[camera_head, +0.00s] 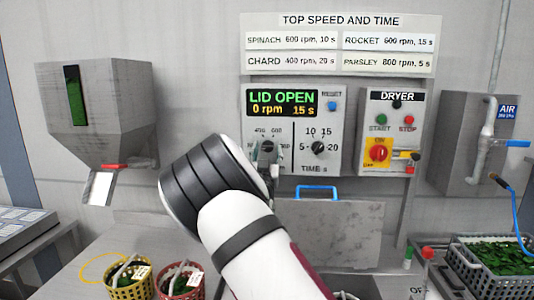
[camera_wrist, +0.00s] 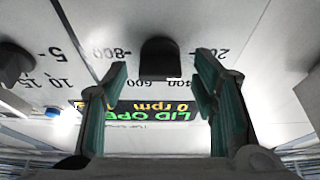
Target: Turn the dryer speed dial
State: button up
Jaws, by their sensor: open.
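The speed dial (camera_wrist: 160,60) is a dark knob on the white control panel (camera_head: 286,177), ringed by numbers such as 400, 600 and 800. In the wrist view, which sees the panel upside down, it lies between my fingertips. My gripper (camera_wrist: 162,72) is open, one finger on each side of the dial; I cannot tell whether they touch it. In the head view my gripper (camera_head: 267,158) and wrist largely cover the dial, and its setting is unclear. The display (camera_head: 282,103) reads LID OPEN, 0 rpm, 15 s.
The time dial (camera_head: 318,147) is close to the right of the speed dial. A dryer switch box (camera_head: 391,107) with buttons and a red-yellow switch is further right. A speed and time chart (camera_head: 340,42) hangs above. Baskets of greens (camera_head: 132,283) stand below left, and a grey hopper (camera_head: 112,100) is left.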

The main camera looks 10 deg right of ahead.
jog(key=c, duration=1.2)
jog(key=shift+o, duration=0.2)
jog(key=shift+m, duration=0.4)
jog(key=m+g+h+b, duration=0.1)
jog(key=m+b, duration=0.1)
jog(key=m, duration=0.1)
jog(key=m+g+h+b, duration=0.1)
jog(key=m+h+b, duration=0.1)
jog(key=m, duration=0.2)
jog(key=shift+w+a+h, duration=0.1)
jog(key=shift+h, duration=0.2)
jog(key=m+g+b, duration=0.1)
jog(key=m, duration=0.1)
jog(key=m+g+h+b, duration=0.1)
jog(key=m+b, duration=0.1)
jog(key=m, duration=0.1)
jog(key=m+g+b, duration=0.1)
jog(key=m, duration=0.2)
jog(key=shift+a+r+h+b, duration=0.15)
jog(key=shift+r+h+b, duration=0.05)
jog(key=shift+h+b, duration=0.1)
jog(key=shift+m, duration=0.3)
jog(key=o, duration=1.2)
jog(key=shift+c, duration=0.2)
